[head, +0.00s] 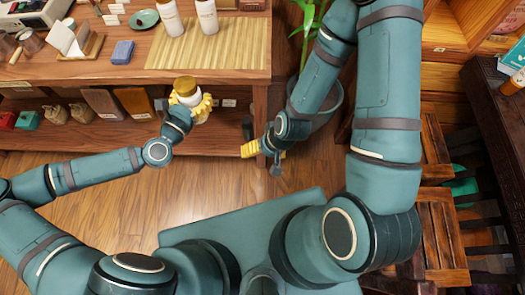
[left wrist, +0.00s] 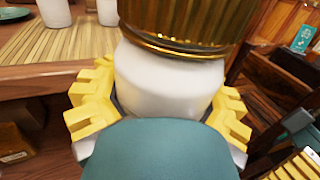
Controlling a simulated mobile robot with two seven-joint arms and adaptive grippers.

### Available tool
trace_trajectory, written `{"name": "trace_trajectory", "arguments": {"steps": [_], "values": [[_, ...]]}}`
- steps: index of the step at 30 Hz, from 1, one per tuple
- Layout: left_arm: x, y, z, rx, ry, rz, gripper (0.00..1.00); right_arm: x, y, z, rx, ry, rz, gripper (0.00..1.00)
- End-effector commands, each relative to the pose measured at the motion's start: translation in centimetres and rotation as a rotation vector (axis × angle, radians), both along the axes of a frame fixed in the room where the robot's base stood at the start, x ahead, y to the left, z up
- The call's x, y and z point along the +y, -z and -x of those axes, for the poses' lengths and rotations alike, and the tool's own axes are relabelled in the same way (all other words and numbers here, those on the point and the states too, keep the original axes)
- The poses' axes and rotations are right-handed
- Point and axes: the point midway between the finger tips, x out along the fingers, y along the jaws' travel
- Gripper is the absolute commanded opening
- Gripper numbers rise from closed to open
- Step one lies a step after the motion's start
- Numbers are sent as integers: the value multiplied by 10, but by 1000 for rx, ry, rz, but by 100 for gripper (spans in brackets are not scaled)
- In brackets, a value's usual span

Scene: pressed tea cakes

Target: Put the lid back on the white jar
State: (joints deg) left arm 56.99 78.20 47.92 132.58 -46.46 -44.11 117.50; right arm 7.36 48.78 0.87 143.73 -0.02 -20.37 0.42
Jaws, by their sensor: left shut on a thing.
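My left gripper (head: 191,108) is shut around a white jar (head: 187,97), with yellow fingers on both sides of its body. The jar is held up in front of the table's front edge. A gold-brown lid (head: 185,84) sits at the jar's top. In the left wrist view the white jar (left wrist: 165,85) fills the middle between the fingers, and the ribbed gold lid (left wrist: 185,22) is above it, cut off by the frame. My right gripper (head: 265,152) hangs low beside the table's right end, partly hidden by its own arm; its opening is unclear.
The wooden table (head: 240,85) bears a slatted bamboo mat (head: 225,50) with two white containers (head: 171,18) on it, a blue block (head: 122,52) and a green plate (head: 144,19). A shelf below holds bags and boxes. A potted plant (head: 318,100) stands right of the table.

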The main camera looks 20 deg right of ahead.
Motion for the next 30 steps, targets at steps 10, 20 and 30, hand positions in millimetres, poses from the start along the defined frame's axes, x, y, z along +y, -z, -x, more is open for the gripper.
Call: {"name": "trace_trajectory", "arguments": {"steps": [10,20,30], "values": [[26,-9,-11,-9,-140,22,0,0,0,0,1,-1,0,88],[109,-21,-25,-8,-551,21,0,0,0,0,1,-1,0,88],[140,-23,-22,-1,-702,0,0,0,0,0,1,-1,0,88]]}}
